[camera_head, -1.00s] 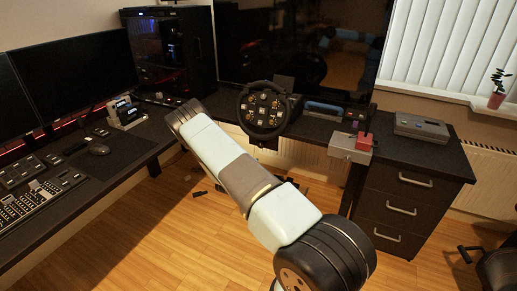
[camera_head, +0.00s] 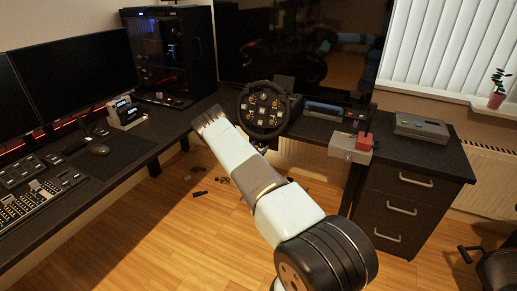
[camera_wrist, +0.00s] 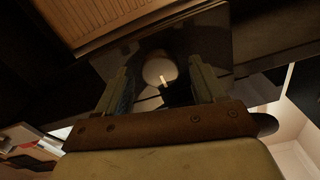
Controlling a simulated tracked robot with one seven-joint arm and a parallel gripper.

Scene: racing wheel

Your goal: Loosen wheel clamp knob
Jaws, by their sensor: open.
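The clamp knob cannot be made out in that view. In the wrist view a pale round piece, seemingly the knob (camera_wrist: 159,70), shows beyond and between the fingertips under a dark plate. My gripper (camera_wrist: 159,82) is open, with one finger on each side of the round piece in the picture. I cannot tell whether they touch it.
A dark desk (camera_head: 165,128) with monitors and a PC tower (camera_head: 170,55) lies left. A grey box with a red top (camera_head: 350,148) sits right of the wheel, beside a drawer cabinet (camera_head: 405,195). Small dark bits (camera_head: 200,193) lie on the open wooden floor.

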